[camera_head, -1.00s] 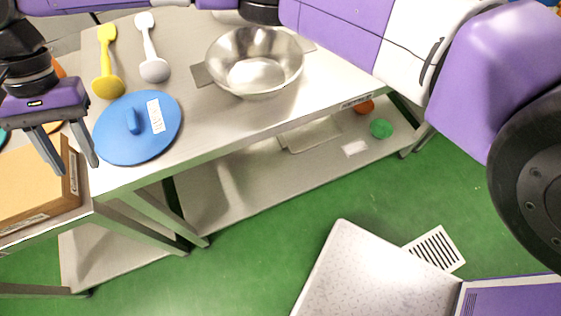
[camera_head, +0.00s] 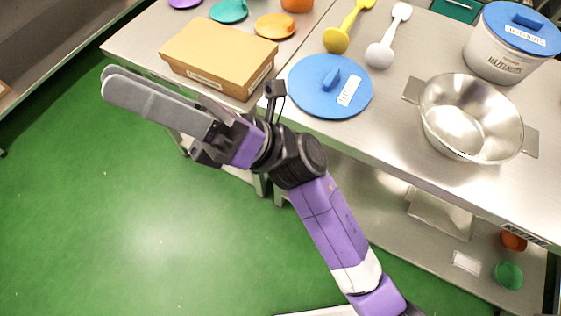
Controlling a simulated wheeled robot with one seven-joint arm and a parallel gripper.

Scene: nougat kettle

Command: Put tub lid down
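A blue round tub lid (camera_head: 305,88) with a raised handle and a white label lies flat on the steel table (camera_head: 400,150), near its front edge. A clear tub labelled hazelnuts (camera_head: 490,62) stands at the back right with another blue lid (camera_head: 522,27) on it. My gripper (camera_head: 108,84) is left of the loose lid and apart from it, raised over the green floor in front of the table, pointing left. Its two fingers nearly overlap in this view, so the gap between them cannot be judged. No object shows in it.
A steel bowl (camera_head: 440,110) stands right of the loose lid. A white spoon (camera_head: 380,55) and a yellow spoon (camera_head: 336,40) lie behind it. A cardboard box (camera_head: 215,55) is to its left, with orange (camera_head: 274,25) and teal (camera_head: 229,10) lids beyond. The floor (camera_head: 90,220) at left is clear.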

